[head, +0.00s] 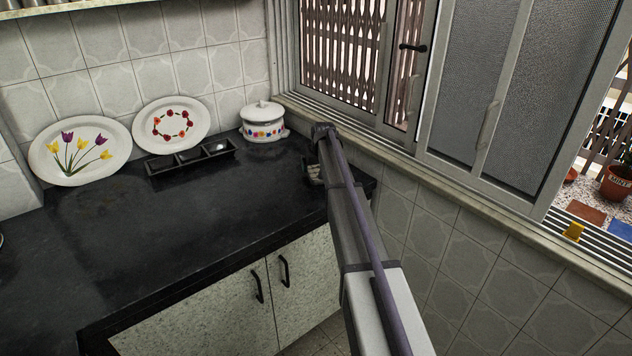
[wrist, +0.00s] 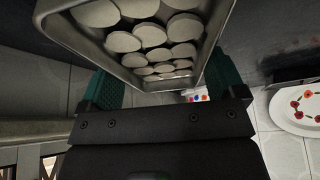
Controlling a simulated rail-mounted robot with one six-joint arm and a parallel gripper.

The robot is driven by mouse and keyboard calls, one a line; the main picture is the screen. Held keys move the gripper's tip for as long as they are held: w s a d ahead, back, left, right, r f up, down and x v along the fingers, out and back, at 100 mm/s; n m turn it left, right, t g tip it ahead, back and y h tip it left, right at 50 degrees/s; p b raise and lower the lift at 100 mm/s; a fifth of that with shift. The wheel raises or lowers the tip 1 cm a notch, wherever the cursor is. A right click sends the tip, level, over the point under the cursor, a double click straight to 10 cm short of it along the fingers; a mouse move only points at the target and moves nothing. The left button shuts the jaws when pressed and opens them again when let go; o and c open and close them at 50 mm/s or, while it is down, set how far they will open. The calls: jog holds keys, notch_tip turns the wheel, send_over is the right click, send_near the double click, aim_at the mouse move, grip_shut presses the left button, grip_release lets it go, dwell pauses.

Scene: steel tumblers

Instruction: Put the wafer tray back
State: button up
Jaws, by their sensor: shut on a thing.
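In the wrist view my gripper (wrist: 165,84) is shut on the wafer tray (wrist: 82,46), a metal tray with raised walls. Its green-padded fingers lie along two opposite sides of the tray. Several pale round wafers (wrist: 152,36) lie in it, overlapping one another. Part of the tray runs out of the top of the picture. In the head view my arm reaches over the right end of the counter and hides most of the gripper. A small part of something shows beside the arm (head: 313,173), too little to tell tray from gripper.
The black counter (head: 230,215) is largely clear at its front and middle. A black three-part holder (head: 190,157), a tulip plate (head: 80,150), a flower-ring plate (head: 172,125) and a lidded white pot (head: 263,122) stand along the back wall. The window (head: 440,90) is close on the right.

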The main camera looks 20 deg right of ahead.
aim_at(317, 171)
notch_tip(317, 171, down, 4)
jog(key=b, duration=0.3)
jog(key=shift+r, duration=0.15)
jog(key=shift+c, duration=0.5)
jog(key=shift+a+r, duration=0.1)
jog(key=shift+r, duration=0.15)
jog(key=shift+f, duration=0.25)
jog(key=o, duration=0.9)
jog(key=shift+o, duration=0.2)
jog(key=shift+r, duration=0.2)
jog(key=p+v, duration=1.1)
jog(key=v, duration=0.1)
